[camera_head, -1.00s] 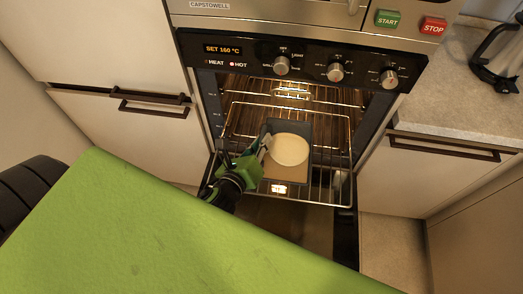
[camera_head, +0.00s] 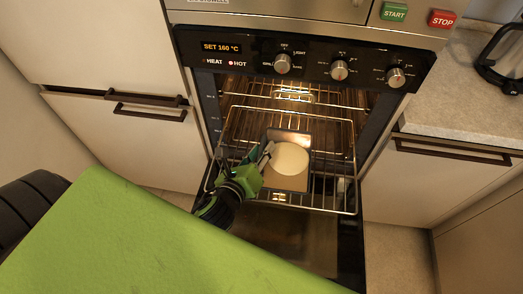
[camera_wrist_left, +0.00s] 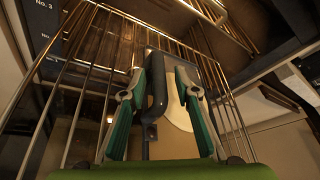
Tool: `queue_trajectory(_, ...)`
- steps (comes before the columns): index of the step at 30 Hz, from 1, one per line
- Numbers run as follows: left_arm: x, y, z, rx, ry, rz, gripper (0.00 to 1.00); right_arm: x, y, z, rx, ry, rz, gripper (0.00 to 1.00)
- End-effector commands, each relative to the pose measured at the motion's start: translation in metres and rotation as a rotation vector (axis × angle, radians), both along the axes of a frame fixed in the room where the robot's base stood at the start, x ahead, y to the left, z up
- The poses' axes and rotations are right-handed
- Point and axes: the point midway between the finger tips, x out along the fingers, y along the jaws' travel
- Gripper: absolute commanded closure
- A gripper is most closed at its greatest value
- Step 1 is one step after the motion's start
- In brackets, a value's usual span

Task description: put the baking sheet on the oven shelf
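The baking sheet (camera_head: 288,182) is a small square metal pan bearing a round pale disc (camera_head: 292,158). It lies over the pulled-out wire oven shelf (camera_head: 325,209), in front of the oven cavity. My left gripper (camera_head: 266,155) is at the sheet's left side, its fingertips close to the disc. In the left wrist view, the gripper (camera_wrist_left: 168,72) has its fingers apart on either side of a dark curved strip, seemingly the sheet's rim. A gap shows beside the right finger. Part of the pale disc (camera_wrist_left: 178,110) shows behind that finger. My right gripper is not in view.
The oven door (camera_head: 290,236) is folded down below the shelf. The lit oven cavity (camera_head: 290,95) holds more wire racks. Cabinets stand on both sides, and a counter (camera_head: 450,100) with a black-handled object (camera_head: 500,70) is at right.

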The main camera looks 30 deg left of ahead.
Motion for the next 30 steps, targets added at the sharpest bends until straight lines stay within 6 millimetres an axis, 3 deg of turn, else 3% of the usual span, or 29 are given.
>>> queue_trajectory(7,0.000,0.000,0.002,-0.001,-0.001,0.000,0.71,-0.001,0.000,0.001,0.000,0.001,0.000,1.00)
queue_trajectory(11,-0.009,0.000,0.002,-0.001,0.002,0.000,0.71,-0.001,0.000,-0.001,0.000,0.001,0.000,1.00)
queue_trajectory(24,-0.087,-0.002,0.028,-0.001,0.003,0.001,0.71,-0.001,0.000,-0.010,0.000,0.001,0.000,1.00)
queue_trajectory(30,-0.108,-0.002,0.035,-0.002,0.001,0.001,0.71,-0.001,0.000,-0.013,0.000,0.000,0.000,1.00)
